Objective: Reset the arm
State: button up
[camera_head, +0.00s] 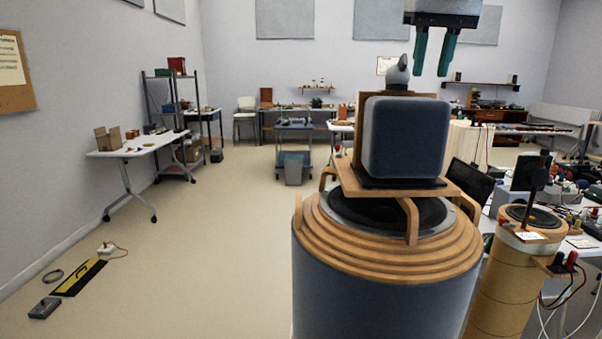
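My gripper (433,68) hangs at the top right of the head view, with two teal fingers pointing down. A clear gap shows between the fingers and nothing is held there. Below it and slightly left, a grey-blue rounded box speaker (406,138) stands on a wooden stand (370,187). The fingertips appear above the speaker's top, apart from it in the picture. The upper arm links are out of view.
The stand sits on a large round speaker (385,290) with stepped wooden rings. A narrower wooden cylinder speaker (508,285) and a cluttered bench are at right. A white table (140,147) stands at left. The floor (220,240) at centre-left is mostly clear.

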jog(key=s+d+f, duration=0.1)
jog(key=s+f, duration=1.4)
jog(key=f, duration=0.1)
jog(key=s+d+f+g, duration=0.1)
jog(key=s+d+f, duration=0.1)
jog(key=s+f, duration=1.3)
jog(key=shift+s+d+f, duration=0.25)
jog(key=shift+s+f, duration=0.05)
jog(key=shift+f, duration=0.55)
jog(key=shift+a, duration=0.1)
